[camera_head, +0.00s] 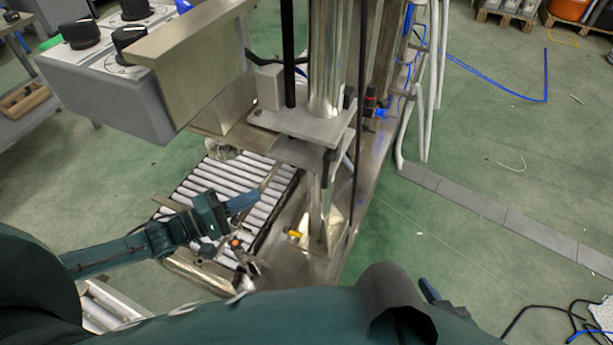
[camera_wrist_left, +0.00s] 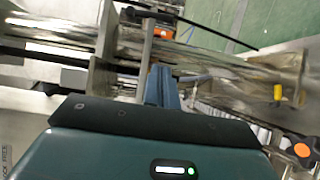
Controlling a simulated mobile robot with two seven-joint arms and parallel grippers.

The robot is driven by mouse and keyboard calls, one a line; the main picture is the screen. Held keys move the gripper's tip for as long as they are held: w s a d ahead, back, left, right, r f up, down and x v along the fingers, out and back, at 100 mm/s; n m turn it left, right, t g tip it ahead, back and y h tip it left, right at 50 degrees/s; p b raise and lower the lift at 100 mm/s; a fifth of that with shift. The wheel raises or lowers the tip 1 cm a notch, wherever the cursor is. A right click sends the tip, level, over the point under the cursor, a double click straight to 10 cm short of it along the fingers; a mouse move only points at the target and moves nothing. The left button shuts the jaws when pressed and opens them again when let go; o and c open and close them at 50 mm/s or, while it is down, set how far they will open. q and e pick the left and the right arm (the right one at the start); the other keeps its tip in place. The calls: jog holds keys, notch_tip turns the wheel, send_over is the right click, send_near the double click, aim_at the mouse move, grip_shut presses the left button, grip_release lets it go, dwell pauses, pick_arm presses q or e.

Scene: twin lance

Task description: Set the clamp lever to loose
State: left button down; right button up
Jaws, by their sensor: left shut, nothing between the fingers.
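My left gripper (camera_head: 244,202) reaches in from the left over the roller bed, its blue fingers together with nothing between them. In the left wrist view the shut fingers (camera_wrist_left: 162,86) point at a metal bar and shiny tubes. An orange knob (camera_head: 235,243) on a dark arm is just below the gripper; it also shows at the right in the left wrist view (camera_wrist_left: 301,150). A small yellow handle (camera_head: 294,234) is on the machine base. I cannot tell for sure which part is the clamp lever or its setting. A small blue-grey part, perhaps of my right gripper, shows at lower right.
A roller bed (camera_head: 238,177) lies under the left gripper. A steel column (camera_head: 326,60) with a plate stands right of it, and a grey control box with black knobs (camera_head: 80,34) is at upper left. Green floor is open on the right, with cables.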

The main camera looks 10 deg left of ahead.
pick_arm(q)
jog(key=shift+s, duration=0.1)
jog(key=shift+d, duration=0.1)
send_near(326, 174)
jog(key=w+d+f, duration=0.3)
jog(key=w, duration=0.3)
jog(key=shift+s+d+f, duration=0.1)
jog(key=shift+d+f+b, duration=0.15)
jog(key=shift+b, duration=0.2)
